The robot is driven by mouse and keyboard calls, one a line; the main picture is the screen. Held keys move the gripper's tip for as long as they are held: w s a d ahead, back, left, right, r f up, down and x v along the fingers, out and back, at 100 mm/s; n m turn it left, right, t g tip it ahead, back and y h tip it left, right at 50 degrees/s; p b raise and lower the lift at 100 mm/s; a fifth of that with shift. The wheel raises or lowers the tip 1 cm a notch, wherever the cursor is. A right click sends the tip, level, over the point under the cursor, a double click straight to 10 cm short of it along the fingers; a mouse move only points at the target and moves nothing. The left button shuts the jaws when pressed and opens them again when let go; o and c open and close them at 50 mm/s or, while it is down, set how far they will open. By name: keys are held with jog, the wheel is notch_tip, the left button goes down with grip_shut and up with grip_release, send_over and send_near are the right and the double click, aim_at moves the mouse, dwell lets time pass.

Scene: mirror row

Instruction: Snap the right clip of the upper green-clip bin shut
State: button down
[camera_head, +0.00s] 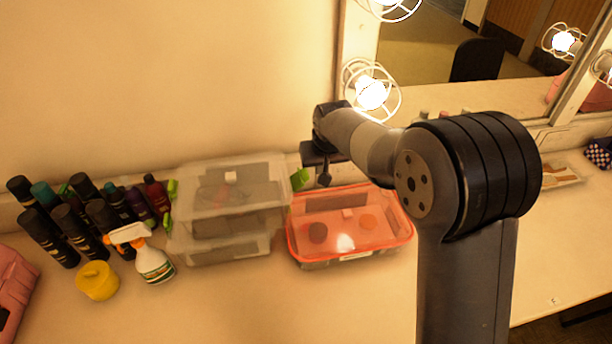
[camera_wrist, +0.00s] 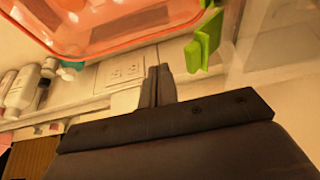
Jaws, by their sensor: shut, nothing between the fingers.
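The upper green-clip bin (camera_head: 205,198) is a clear box with a translucent lid, stacked on another clear bin (camera_head: 235,250) left of the middle in the head view. Its right green clip (camera_head: 299,179) sticks outward from the right end; it also shows in the wrist view (camera_wrist: 207,40), standing out from the clear wall (camera_wrist: 275,35). A green left clip (camera_head: 172,189) shows at the other end. My gripper (camera_head: 324,180) is shut and empty, just right of the right clip. In the wrist view its fingertips (camera_wrist: 160,70) appear beside the clip with a small gap.
An orange-lidded clear bin (camera_head: 350,222) stands close on the right, below my gripper. Bottles (camera_head: 75,225), a spray bottle (camera_head: 153,262) and a yellow tub (camera_head: 97,281) stand on the left. The wall and lit mirror (camera_head: 450,55) are behind. The front counter is clear.

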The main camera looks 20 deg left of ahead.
aim_at(287, 173)
jog(key=shift+f+b, duration=0.45)
jog(key=shift+f, duration=0.35)
jog(key=shift+s+a, duration=0.1)
jog(key=shift+a, duration=0.05)
jog(key=shift+s+a+r+p, duration=0.35)
jog(key=shift+s+a, duration=0.35)
jog(key=shift+a, duration=0.45)
jog(key=shift+s+a+r+p, duration=0.35)
jog(key=shift+s+a, duration=0.4)
jog(key=shift+a, duration=0.45)
jog(key=shift+s+a+r+p, duration=0.2)
jog(key=shift+s+a+r, duration=0.2)
jog(key=shift+s+a, duration=0.55)
jog(key=shift+w+a, duration=0.2)
jog(key=shift+w, duration=0.05)
jog(key=r+p, duration=0.1)
jog(key=r, duration=0.1)
jog(key=r+p, duration=0.1)
jog(key=r, duration=0.1)
jog(key=d+r+p, duration=0.1)
jog(key=p, duration=0.1)
jog(key=shift+w+r, duration=0.3)
jog(key=shift+r, duration=0.1)
jog(key=shift+d, duration=0.1)
